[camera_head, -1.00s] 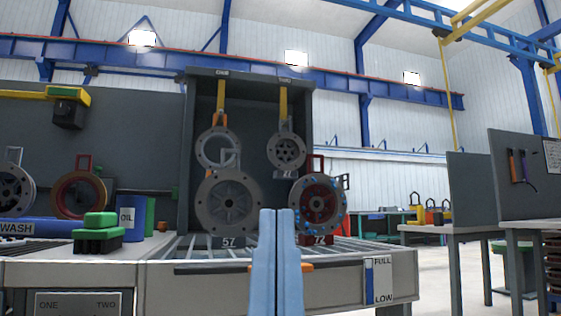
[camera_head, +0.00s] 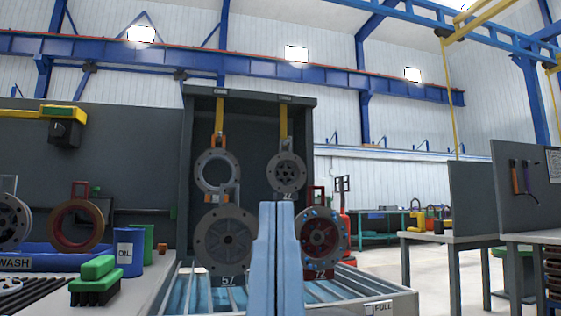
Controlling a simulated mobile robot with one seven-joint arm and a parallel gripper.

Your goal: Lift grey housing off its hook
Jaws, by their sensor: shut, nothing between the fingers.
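Grey round housings hang in a dark cabinet. A grey ring (camera_head: 238,171) hangs upper left under an orange-tipped yellow hook strap (camera_head: 220,115). A smaller grey disc with holes (camera_head: 286,173) hangs upper right under another yellow strap (camera_head: 283,118). A large grey housing (camera_head: 223,250) hangs or stands lower left, above a tag reading 57. A red-centred grey housing with blue bolts (camera_head: 322,243) is lower right, above a tag reading 72. I cannot tell which grey one is meant. My gripper (camera_head: 276,205) is shut and empty, pointing up in front, between the two lower housings in the picture. It partly covers both.
A slatted tray (camera_head: 365,296) with bluish slats lies below the housings. On the left bench are a green brush (camera_head: 96,282), an OIL can (camera_head: 128,253) and a reddish ring (camera_head: 78,225). Grey tables (camera_head: 452,237) stand right, with clear floor between.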

